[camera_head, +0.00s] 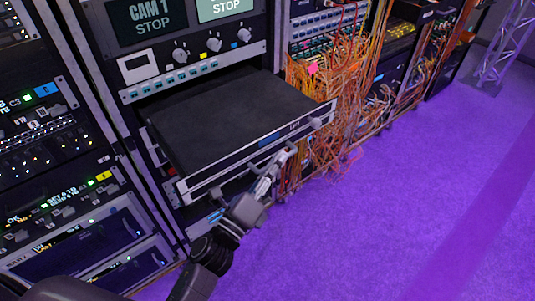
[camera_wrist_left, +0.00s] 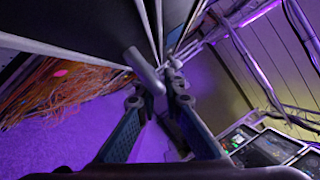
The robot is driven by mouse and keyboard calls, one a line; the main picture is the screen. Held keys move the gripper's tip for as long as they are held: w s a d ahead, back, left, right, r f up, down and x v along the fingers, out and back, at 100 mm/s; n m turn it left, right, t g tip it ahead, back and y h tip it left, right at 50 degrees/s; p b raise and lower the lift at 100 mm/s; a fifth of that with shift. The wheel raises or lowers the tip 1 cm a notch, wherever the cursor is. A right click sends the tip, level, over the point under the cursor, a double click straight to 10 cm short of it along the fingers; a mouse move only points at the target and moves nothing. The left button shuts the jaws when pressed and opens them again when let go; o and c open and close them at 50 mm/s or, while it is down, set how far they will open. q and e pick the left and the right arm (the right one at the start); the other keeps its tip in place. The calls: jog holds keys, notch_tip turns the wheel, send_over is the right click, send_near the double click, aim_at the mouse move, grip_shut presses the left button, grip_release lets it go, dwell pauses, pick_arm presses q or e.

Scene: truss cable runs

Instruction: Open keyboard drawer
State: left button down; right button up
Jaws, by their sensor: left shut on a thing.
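The keyboard drawer (camera_head: 225,110) is a flat black tray with a silver-edged front panel. It stands well out from the rack in the head view. A grey bar handle (camera_head: 240,176) runs along its front. My left gripper (camera_head: 284,156) is at the right part of this front, shut on the handle. In the left wrist view the handle (camera_wrist_left: 145,70) passes between the two fingertips of my left gripper (camera_wrist_left: 158,98). The fingers hide part of the handle. My right gripper is in neither view. The inside of the drawer slot is mostly hidden.
A panel with CAM 1 screens (camera_head: 148,18) and knobs sits above the drawer. Orange cables (camera_head: 335,95) hang close to the drawer's right side. Rack units (camera_head: 50,200) fill the left. The purple floor (camera_head: 400,200) is clear in front and to the right.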

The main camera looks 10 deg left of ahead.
pick_arm(q)
jog(key=s+d, duration=0.1)
jog(key=d, duration=0.1)
jog(key=s+d, duration=0.2)
jog(key=shift+s+f+b, duration=0.1)
jog(key=shift+f+b, duration=0.05)
jog(key=shift+b, duration=0.2)
jog(key=c, duration=2.3)
grip_release()
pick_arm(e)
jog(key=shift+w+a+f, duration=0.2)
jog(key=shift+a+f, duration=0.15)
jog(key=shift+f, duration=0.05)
pick_arm(q)
jog(key=v, duration=1.2)
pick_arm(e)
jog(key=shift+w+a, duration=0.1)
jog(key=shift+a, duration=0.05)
